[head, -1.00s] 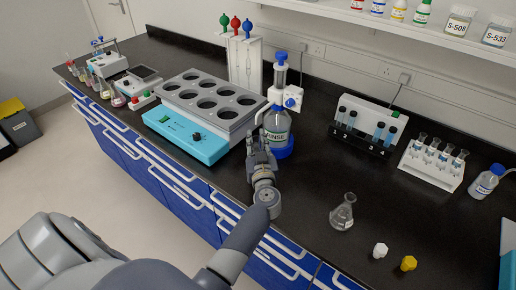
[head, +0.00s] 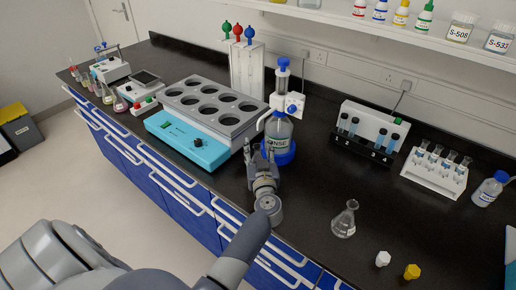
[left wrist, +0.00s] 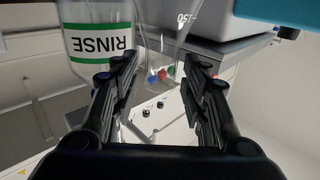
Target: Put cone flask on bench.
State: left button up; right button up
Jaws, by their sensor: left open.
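My left gripper (head: 260,152) is open in front of the rinse dispenser, pointing away from the camera. In the left wrist view its two fingers (left wrist: 160,68) stand apart, either side of the narrow part of a clear cone flask (left wrist: 172,38) with a 150 mark. That view is upside down. The head view does not clearly show this flask behind the gripper, and I cannot tell whether its base touches the bench. Another clear cone flask (head: 344,221) stands upright on the black bench (head: 310,195), to the right of my arm. My right gripper is not in view.
The RINSE bottle (head: 278,128) stands close beyond the gripper; it also shows in the left wrist view (left wrist: 98,38). A heating block with round wells (head: 205,112) is to the left. White and yellow stoppers (head: 412,271) lie front right. A tube rack (head: 436,172) stands further right.

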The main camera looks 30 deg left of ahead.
pick_arm(q)
jog(key=p+v, duration=0.4)
jog(key=v, duration=0.8)
